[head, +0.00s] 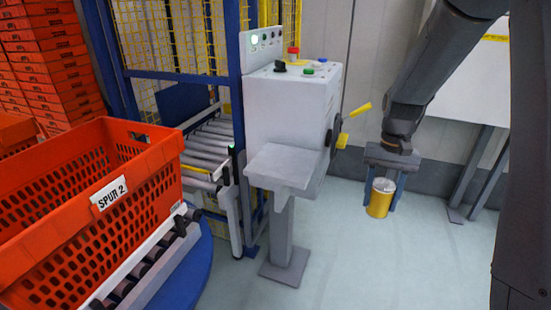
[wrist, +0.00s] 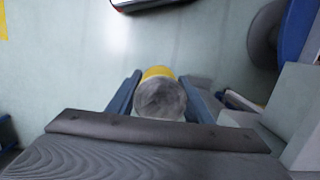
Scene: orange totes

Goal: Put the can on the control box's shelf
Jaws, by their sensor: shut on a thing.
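A yellow can (head: 379,200) with a grey top is held upright between the fingers of my gripper (head: 384,186), which is shut on it. In the wrist view the can (wrist: 160,96) shows its round grey top between the two blue fingers of my gripper (wrist: 158,92). The control box (head: 290,105) is a light grey cabinet on a post, left of my gripper. Its shelf (head: 282,168) is a flat grey ledge sticking out at the front, and its top is bare. The can is apart from the shelf, to its right, over open floor.
An orange tote (head: 85,205) sits on rollers at left. The floor (head: 385,260) below the can is clear.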

